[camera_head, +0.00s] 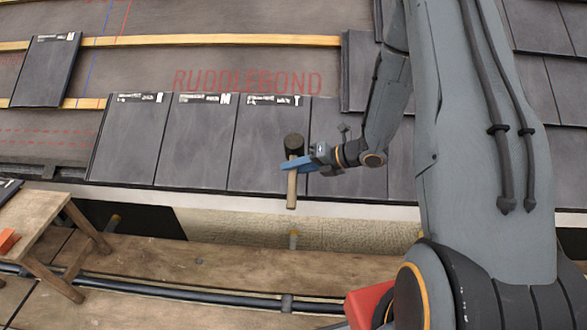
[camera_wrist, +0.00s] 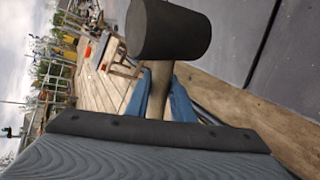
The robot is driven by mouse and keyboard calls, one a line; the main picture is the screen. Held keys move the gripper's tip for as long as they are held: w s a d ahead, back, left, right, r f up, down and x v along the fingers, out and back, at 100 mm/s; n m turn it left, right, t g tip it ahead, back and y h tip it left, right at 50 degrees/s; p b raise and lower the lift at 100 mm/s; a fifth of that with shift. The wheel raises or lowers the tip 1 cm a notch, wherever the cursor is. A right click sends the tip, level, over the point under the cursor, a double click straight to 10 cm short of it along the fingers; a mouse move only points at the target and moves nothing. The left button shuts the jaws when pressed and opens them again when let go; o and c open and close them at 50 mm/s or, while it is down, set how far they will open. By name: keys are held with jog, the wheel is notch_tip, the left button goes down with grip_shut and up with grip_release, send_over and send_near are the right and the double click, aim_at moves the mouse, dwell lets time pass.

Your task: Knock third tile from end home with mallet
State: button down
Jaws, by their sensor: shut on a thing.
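My gripper (camera_head: 293,165) has blue fingers and is shut on the wooden handle of a mallet. The mallet (camera_head: 294,145) has a black head, held upward over the lower part of a tile, with the handle hanging down past the eave. In the wrist view the black mallet head (camera_wrist: 168,30) sits just beyond the blue fingers (camera_wrist: 165,100). The third dark tile from the left end of the bottom row (camera_head: 262,140) lies just left of and partly behind the mallet. Its two neighbours to the left are a second tile (camera_head: 195,140) and the end tile (camera_head: 130,140). Contact between head and tile cannot be told.
A loose tile (camera_head: 45,70) lies on the battens at upper left. A wooden batten (camera_head: 200,41) crosses the underlay above the row. Scaffold planks (camera_head: 240,252) run below the eave. A wooden trestle (camera_head: 40,225) with an orange-red block (camera_head: 8,240) stands at lower left.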

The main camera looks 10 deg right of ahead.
jog(key=w+d+f+b, duration=0.1)
jog(key=w+f+b, duration=0.2)
jog(key=f+b, duration=0.2)
jog(key=shift+w+f, duration=0.2)
jog(key=shift+f, duration=0.25)
jog(key=shift+d, duration=0.1)
jog(key=shift+s+d+r, duration=0.1)
dwell(1.2)
dwell(0.3)
jog(key=w+f+b, duration=0.1)
jog(key=f, duration=0.1)
jog(key=w+f+b, duration=0.1)
jog(key=f+b, duration=0.1)
jog(key=w+d+f+b, duration=0.1)
jog(key=f, duration=0.1)
jog(key=shift+w+d, duration=0.1)
jog(key=shift+r, duration=0.3)
jog(key=shift+r, duration=0.15)
